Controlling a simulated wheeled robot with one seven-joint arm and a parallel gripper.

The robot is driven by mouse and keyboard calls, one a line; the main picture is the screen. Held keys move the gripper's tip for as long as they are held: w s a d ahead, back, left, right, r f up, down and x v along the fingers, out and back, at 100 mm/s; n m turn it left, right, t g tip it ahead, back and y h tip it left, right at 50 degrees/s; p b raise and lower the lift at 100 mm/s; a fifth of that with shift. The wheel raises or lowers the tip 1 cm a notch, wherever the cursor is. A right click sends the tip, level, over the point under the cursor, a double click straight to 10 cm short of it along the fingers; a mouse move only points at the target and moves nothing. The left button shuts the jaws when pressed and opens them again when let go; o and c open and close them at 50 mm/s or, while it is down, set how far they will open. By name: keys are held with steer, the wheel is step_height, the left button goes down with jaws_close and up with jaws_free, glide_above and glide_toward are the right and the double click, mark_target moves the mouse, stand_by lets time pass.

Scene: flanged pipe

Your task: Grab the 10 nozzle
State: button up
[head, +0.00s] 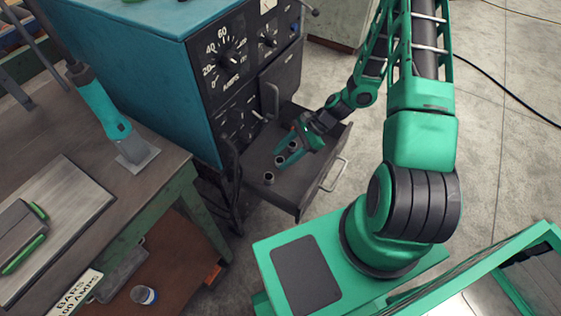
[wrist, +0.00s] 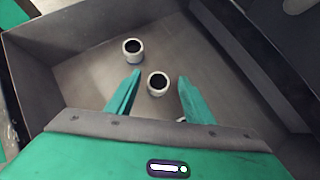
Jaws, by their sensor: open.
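Several short, pale, ring-like nozzles with dark bores stand upright in an open grey drawer. In the wrist view, one nozzle (wrist: 158,84) stands between and just below my fingertips. Another nozzle (wrist: 132,51) stands farther off to the upper left. No number is readable on either, so I cannot tell which is the 10. In the head view, one nozzle (head: 269,178) stands apart near the drawer's near left corner, and others are partly hidden by my fingers. My gripper (wrist: 160,77) is open and empty, reaching down into the drawer; its green fingers also show in the head view (head: 283,156).
The drawer (head: 322,190) has raised walls around my gripper and a handle on its front. A blue welding machine (head: 130,65) with dials rises behind it. A workbench (head: 125,195) with a teal tool (head: 103,108) stands at left. Grey floor lies open at right.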

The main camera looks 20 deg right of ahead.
steer(key=shift+x, duration=1.3)
steer(key=shift+f, duration=0.1)
steer(key=shift+c, duration=0.6)
steer(key=c, duration=1)
